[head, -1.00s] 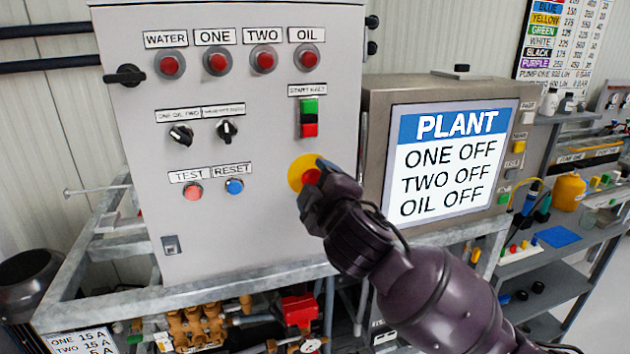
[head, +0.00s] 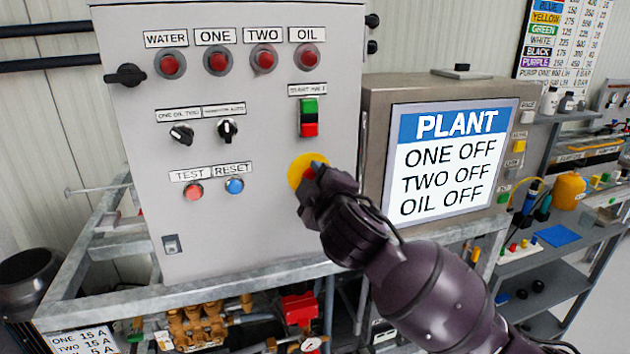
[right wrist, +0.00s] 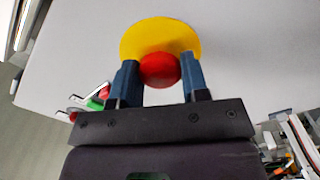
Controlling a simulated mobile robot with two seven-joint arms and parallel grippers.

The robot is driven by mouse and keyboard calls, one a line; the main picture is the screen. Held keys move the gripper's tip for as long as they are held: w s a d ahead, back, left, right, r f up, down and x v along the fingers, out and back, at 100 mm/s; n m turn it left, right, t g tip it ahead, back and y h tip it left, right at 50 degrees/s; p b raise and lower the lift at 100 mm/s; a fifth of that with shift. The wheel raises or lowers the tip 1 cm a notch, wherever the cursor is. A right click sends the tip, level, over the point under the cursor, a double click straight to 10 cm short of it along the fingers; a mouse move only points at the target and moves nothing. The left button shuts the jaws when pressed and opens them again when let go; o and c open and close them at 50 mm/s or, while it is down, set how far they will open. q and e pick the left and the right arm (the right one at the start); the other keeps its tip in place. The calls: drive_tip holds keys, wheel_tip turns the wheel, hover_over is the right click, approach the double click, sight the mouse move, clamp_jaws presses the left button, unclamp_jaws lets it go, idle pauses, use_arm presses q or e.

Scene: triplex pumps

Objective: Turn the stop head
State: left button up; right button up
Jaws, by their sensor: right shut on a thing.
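The stop head is a red round knob on a yellow disc (head: 299,168) at the lower right of the grey control panel's face. My right gripper (head: 314,172) is at it and covers most of the red head in the head view. In the right wrist view the red stop head (right wrist: 160,69) sits between the two blue fingers of my right gripper (right wrist: 160,82), in front of the yellow disc (right wrist: 160,35). The gripper is shut on the head. My left gripper is not in view.
The grey control panel (head: 260,230) carries lamps, switches and a green and red start/halt button (head: 309,118) above the stop head. A screen (head: 455,155) reading PLANT, ONE OFF, TWO OFF, OIL OFF stands to the right. Pipework and a galvanised frame (head: 190,303) lie below.

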drive_tip(key=shift+m+p, duration=1)
drive_tip(key=shift+m, duration=1.5)
drive_tip(key=o, duration=0.9)
drive_tip(key=shift+o, duration=0.2)
drive_tip(key=shift+s, duration=0.1)
drive_tip(key=b+v, duration=0.1)
drive_tip(key=v, duration=0.9)
drive_tip(key=shift+s, duration=0.35)
drive_tip(key=shift+d, duration=0.1)
